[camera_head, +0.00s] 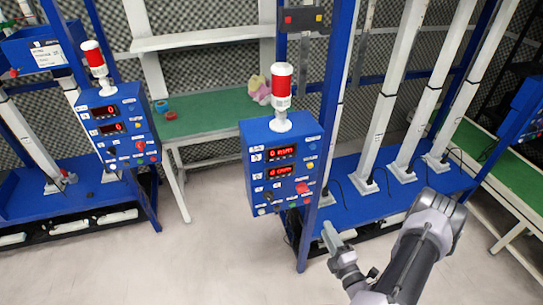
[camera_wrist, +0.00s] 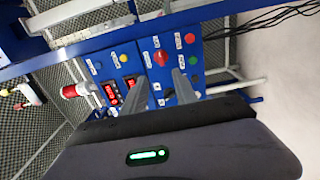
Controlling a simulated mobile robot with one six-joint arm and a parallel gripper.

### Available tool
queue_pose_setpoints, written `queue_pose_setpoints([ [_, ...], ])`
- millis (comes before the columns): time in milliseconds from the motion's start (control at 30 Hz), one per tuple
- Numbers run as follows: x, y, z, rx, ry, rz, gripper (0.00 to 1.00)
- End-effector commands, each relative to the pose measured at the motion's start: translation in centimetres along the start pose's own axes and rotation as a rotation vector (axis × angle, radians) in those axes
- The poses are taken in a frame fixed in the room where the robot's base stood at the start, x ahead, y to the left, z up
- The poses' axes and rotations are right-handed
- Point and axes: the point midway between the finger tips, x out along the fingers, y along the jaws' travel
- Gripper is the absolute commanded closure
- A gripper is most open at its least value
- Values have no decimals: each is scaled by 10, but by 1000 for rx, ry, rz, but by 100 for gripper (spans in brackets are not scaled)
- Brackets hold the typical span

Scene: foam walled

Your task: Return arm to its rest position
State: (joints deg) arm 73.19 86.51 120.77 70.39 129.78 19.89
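My arm (camera_head: 415,255) reaches in from the lower right of the head view. My gripper (camera_head: 328,232) is at its left end, in front of and below the right side of the near blue control box (camera_head: 258,212). In the wrist view the two fingers of my gripper (camera_wrist: 160,77) stand apart with a gap and nothing between them. The control box panel (camera_wrist: 200,48) shows beyond the fingers, with its buttons and red displays. I see no contact with the panel, but the exact distance is hard to tell.
A second blue control box (camera_head: 120,125) with a red lamp stands at the left. A green-topped table (camera_head: 205,118) is behind. A blue frame with white columns (camera_head: 385,120) stands close behind my arm. Grey floor (camera_head: 215,255) is clear at front left.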

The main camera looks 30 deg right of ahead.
Motion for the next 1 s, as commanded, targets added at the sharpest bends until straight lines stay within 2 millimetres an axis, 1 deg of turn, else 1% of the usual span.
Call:
queue_pose_setpoints([
  [67, 10, 14, -8, -42, 58, 19, 65],
  [133, 30, 46, -33, -144, 204, 65, 65],
  [167, 39, 65, -50, -207, 294, 95, 65],
  [200, 48, 93, -80, -310, 434, 144, 65],
  [233, 52, 114, -105, -395, 547, 186, 65],
  [267, 52, 134, -132, -485, 664, 232, 65],
  [300, 46, 157, -169, -613, 820, 299, 65],
  [333, 38, 174, -196, -715, 938, 356, 65],
  [367, 25, 188, -222, -829, 1061, 421, 65],
  [400, 4, 203, -254, -983, 1216, 512, 65],
  [467, -32, 218, -289, -1226, 1430, 663, 65],
  [500, -57, 224, -306, -1396, 1558, 775, 65],
  [567, -91, 229, -319, -1661, 1721, 954, 65],
  [600, -110, 231, -321, -1849, 1806, 1082, 65],
  [667, -131, 234, -319, -2143, 1887, 1283, 65],
  [700, -140, 238, -315, 2071, -1687, -1253, 65],
  [800, -149, 254, -304, 1889, -1246, -1149, 65],
  [833, -149, 259, -302, 1847, -1143, -1120, 65],
  [900, -149, 271, -298, 1770, -959, -1063, 65],
  [1000, -148, 282, -296, 1716, -827, -1017, 65],
])
